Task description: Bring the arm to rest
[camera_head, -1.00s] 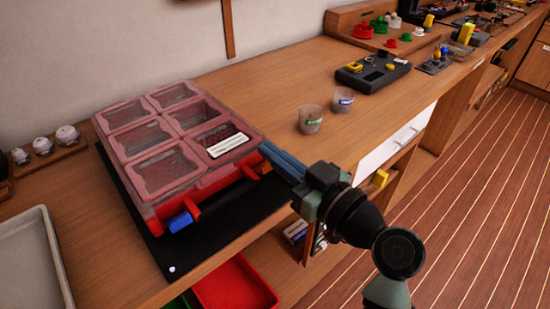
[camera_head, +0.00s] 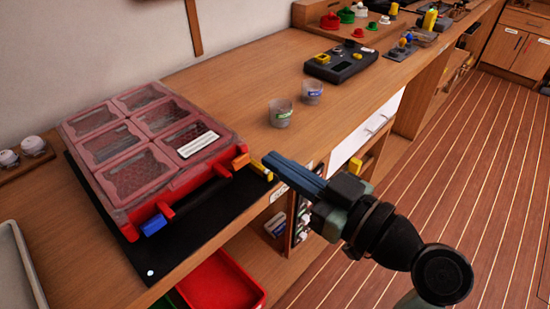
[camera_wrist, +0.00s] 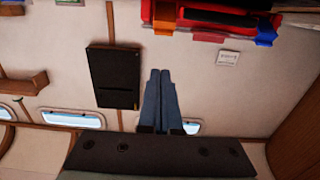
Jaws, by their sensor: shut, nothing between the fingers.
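My arm reaches in from the lower right of the head view. My gripper (camera_head: 271,162) has its two long blue fingers shut together, with nothing between them. The fingertips point left toward the red compartment case (camera_head: 190,178), just off its right front corner. The case lies on a black mat (camera_head: 215,208) with its clear lid down. In the wrist view the shut fingers (camera_wrist: 160,74) point up the picture, toward the red case (camera_wrist: 215,18) at the top edge.
A small yellow piece (camera_head: 261,170) lies near the fingertips. Two cups (camera_head: 280,113) (camera_head: 312,92) stand on the bench behind. A dark device (camera_head: 341,61) is farther back. A red bin (camera_head: 222,283) is below the bench. The wooden floor at right is clear.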

